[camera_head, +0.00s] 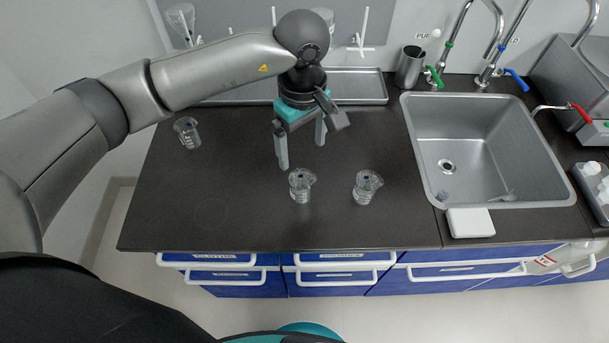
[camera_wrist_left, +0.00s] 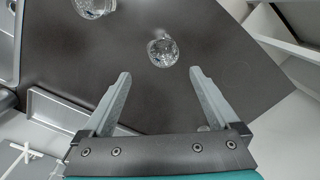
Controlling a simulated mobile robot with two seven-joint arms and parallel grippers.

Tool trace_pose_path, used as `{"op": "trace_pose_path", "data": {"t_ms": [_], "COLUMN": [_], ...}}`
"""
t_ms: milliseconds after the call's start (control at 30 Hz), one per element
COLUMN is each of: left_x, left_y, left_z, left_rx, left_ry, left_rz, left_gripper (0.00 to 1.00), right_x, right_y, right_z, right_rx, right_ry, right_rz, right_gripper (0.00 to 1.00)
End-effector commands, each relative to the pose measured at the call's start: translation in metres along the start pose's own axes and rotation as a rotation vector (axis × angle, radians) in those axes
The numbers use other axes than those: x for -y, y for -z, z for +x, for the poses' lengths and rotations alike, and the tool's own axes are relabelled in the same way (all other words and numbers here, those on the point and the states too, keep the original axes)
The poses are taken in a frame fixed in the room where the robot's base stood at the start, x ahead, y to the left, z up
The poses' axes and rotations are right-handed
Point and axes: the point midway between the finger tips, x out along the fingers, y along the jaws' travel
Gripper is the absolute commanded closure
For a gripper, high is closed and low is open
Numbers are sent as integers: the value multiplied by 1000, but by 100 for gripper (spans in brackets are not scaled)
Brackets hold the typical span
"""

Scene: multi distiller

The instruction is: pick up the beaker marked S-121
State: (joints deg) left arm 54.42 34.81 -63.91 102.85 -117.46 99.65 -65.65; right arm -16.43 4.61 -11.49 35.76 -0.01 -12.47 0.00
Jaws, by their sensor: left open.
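Three clear glass beakers stand on the dark counter: one at the left (camera_head: 187,132), one in the middle (camera_head: 301,185) and one at the right (camera_head: 367,187). Their markings are too small to read, so I cannot tell which is S-121. My left gripper (camera_head: 302,154) is open and empty, pointing down just behind the middle beaker. In the left wrist view, the middle beaker (camera_wrist_left: 162,48) appears ahead of the two spread fingertips (camera_wrist_left: 160,73), and the right beaker (camera_wrist_left: 93,7) is cut by the top edge. My right gripper is not in view.
A metal sink (camera_head: 480,150) with taps lies to the right, with a white block (camera_head: 470,222) at its front edge. A metal tray (camera_head: 360,87) and a dark metal cup (camera_head: 409,67) stand at the back. The counter's front left is clear.

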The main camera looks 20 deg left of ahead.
Motion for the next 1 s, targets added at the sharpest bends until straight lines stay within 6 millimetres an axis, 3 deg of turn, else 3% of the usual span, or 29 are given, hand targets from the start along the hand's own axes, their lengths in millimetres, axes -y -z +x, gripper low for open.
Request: {"op": "trace_pose_path", "data": {"t_ms": [100,300,600,833,1000], "left_x": [1,1,2,5,5], "left_y": [-2,-2,-2,-2,-2], "left_z": [28,66,90,124,134], "left_rx": [5,5,6,6,4], "left_ry": [5,2,0,0,-2], "left_rz": [-1,-1,-1,0,0], "left_gripper": [6,6,6,6,6], "right_x": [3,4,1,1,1], "right_y": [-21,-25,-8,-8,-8], "right_z": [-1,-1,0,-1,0], "right_rx": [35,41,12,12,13], "right_ry": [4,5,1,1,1], "right_rz": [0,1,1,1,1], "right_gripper": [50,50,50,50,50]}}
